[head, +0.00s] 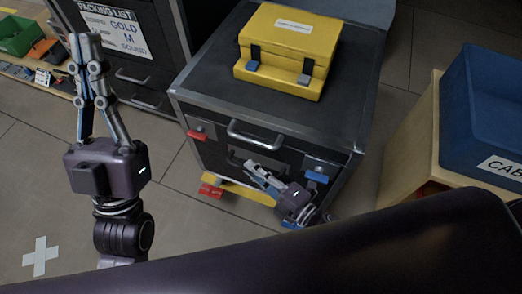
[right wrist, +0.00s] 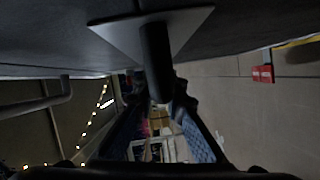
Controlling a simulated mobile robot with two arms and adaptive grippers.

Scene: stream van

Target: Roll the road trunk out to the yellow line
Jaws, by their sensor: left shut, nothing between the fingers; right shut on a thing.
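The road trunk (head: 183,112), dark with metal edges, stands in the middle of the head view. Its front has an upper bar handle (head: 255,135), a red latch (head: 197,134) and a blue latch (head: 316,176). My right gripper (head: 252,168) is shut on a dark grip (right wrist: 155,62) fixed to a pale plate on the trunk's front, below the bar handle. A yellow strip (head: 250,190) shows low at the trunk's front; I cannot tell whether it is the floor line. My left gripper (head: 82,40) is shut and empty, pointing up, left of the trunk.
A yellow case (head: 290,45) lies on the trunk. Red (head: 210,190) and blue (head: 289,224) pedals sit low at its front. A dark cabinet (head: 145,75) with a packing list is left; a blue crate (head: 485,110) stands right. A white cross (head: 40,257) marks clear floor.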

